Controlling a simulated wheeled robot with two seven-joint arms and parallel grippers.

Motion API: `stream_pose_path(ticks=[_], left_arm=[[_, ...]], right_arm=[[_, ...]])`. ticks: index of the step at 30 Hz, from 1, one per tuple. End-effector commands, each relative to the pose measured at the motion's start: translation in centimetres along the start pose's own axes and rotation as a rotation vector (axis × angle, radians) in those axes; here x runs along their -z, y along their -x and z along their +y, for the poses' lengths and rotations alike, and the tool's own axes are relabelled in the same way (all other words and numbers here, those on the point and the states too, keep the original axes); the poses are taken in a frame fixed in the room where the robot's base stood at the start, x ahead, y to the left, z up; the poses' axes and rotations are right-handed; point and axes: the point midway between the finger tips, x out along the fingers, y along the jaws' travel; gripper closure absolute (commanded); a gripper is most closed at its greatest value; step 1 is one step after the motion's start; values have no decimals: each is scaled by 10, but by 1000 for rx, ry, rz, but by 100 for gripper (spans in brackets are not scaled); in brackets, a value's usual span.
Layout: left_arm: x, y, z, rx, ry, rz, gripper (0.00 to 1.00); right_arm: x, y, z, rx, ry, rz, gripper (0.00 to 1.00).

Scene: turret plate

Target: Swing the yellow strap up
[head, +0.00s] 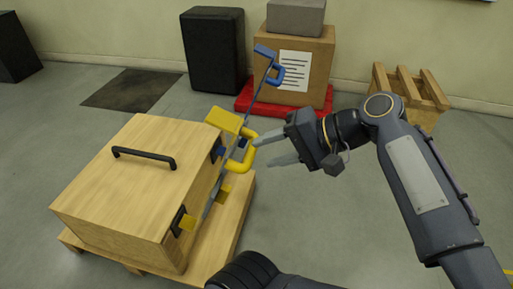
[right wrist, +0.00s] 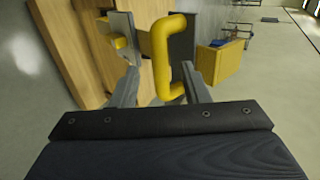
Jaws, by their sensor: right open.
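A wooden crate (head: 125,175) has a black handle (head: 143,156) on its lid. The yellow strap's grip (head: 240,162) is a yellow D-shaped handle on a grey bar (head: 212,198) running along the crate's right side, with a yellow block (head: 225,120) near the top. A blue strap (head: 262,80) with a blue grip (head: 276,74) stands raised, leaning up to the right. My right gripper (head: 268,150) is open just right of the yellow grip. In the right wrist view the yellow grip (right wrist: 164,62) shows between the open fingers (right wrist: 160,84); contact cannot be told. My left gripper is not in view.
The crate stands on a wooden pallet (head: 228,232). Behind are a black box (head: 213,50), a cardboard box (head: 308,50) on a red base (head: 262,104), and a wooden rack (head: 425,85).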

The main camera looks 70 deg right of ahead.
Motion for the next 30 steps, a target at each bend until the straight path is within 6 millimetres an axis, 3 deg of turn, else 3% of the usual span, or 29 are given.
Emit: stream_pose_path(ticks=[3,7,30], left_arm=[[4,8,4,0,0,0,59],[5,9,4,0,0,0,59],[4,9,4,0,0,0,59]], right_arm=[[0,19,-2,1,-1,1,59],[0,27,0,0,-1,-1,59],[0,28,1,-1,0,-1,59]])
